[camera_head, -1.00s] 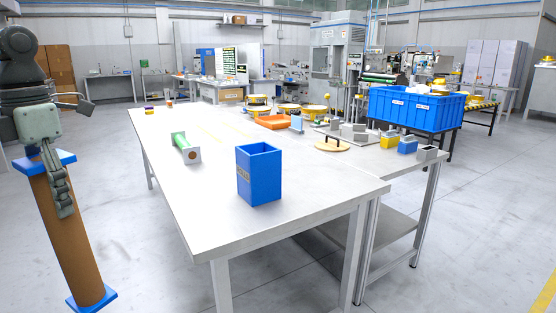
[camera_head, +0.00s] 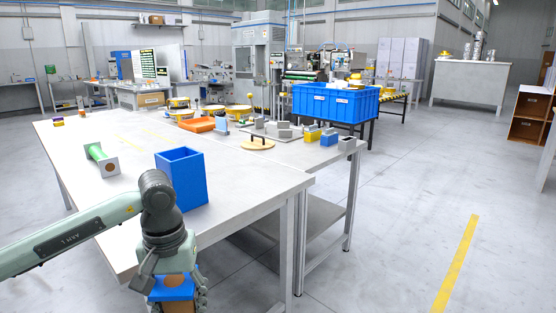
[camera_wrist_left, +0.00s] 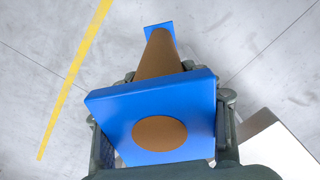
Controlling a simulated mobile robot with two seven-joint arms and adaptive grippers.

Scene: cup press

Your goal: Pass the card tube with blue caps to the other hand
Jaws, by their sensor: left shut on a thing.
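The card tube with blue caps is brown with square blue end caps. In the left wrist view its near blue cap (camera_wrist_left: 160,120) fills the middle, and the brown tube (camera_wrist_left: 160,55) runs away to a far blue cap over the floor. My left gripper (camera_head: 178,295) is shut on the tube just below the near cap, in front of the table's near edge. In the head view only the cap (camera_head: 172,286) and a little of the tube show at the bottom edge; the rest is out of frame. My right gripper is not in view.
A large blue crate (camera_head: 335,104) stands behind. The floor (camera_head: 400,220) on the right is clear.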

